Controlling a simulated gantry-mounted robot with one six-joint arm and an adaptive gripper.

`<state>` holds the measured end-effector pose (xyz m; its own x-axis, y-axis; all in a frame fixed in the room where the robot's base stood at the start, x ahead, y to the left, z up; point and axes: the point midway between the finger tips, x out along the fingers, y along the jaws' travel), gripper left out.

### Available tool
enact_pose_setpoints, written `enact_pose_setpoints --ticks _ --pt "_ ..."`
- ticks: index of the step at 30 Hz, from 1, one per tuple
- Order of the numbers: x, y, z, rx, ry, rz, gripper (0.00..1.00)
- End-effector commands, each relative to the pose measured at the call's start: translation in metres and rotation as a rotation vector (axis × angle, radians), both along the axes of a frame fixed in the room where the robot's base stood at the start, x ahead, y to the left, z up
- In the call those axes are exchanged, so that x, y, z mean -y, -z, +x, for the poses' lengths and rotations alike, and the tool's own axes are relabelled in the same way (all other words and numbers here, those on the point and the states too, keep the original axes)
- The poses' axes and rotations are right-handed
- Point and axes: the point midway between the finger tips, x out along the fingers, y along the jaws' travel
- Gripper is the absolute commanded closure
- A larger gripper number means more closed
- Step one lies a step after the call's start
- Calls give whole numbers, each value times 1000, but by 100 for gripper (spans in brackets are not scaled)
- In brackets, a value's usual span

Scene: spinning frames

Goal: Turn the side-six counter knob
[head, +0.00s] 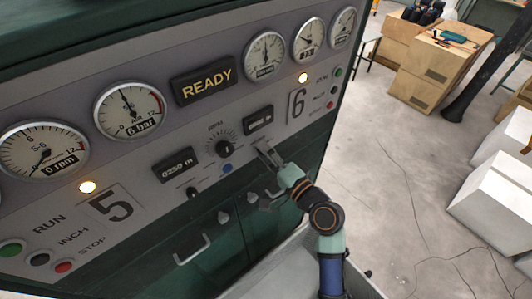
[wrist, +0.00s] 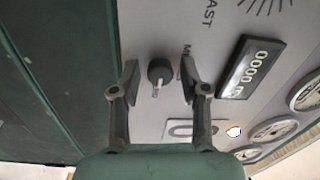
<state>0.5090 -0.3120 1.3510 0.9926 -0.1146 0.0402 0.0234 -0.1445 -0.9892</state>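The side-six counter knob (wrist: 158,72) is a small dark round knob with a pale pointer on the grey panel. It shows between my gripper's fingers in the wrist view; in the head view my gripper seems to hide it. My gripper (wrist: 159,68) is open, with a visible gap on each side of the knob. In the head view my gripper (head: 267,152) is at the panel below the side-six counter (head: 258,121). That counter (wrist: 251,68) reads 0000 m in the wrist view, right of the knob.
A similar knob (head: 193,193) sits below the side-five counter (head: 177,164), which reads 0250 m. A large dial (head: 223,149) is left of my gripper. Door handles (head: 193,250) project from the green cabinet below. Side-six buttons (head: 334,88) are up to the right.

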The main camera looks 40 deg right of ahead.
Motion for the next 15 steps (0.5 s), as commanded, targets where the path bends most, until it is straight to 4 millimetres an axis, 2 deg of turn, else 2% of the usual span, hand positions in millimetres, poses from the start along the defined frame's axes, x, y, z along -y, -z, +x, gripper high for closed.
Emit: enact_pose_setpoints --ticks 10,13,15 --pt "0 0 -4 0 1 -1 48" --pt "-1 1 -17 0 2 0 48" --pt "-3 2 -33 -1 4 -1 48"
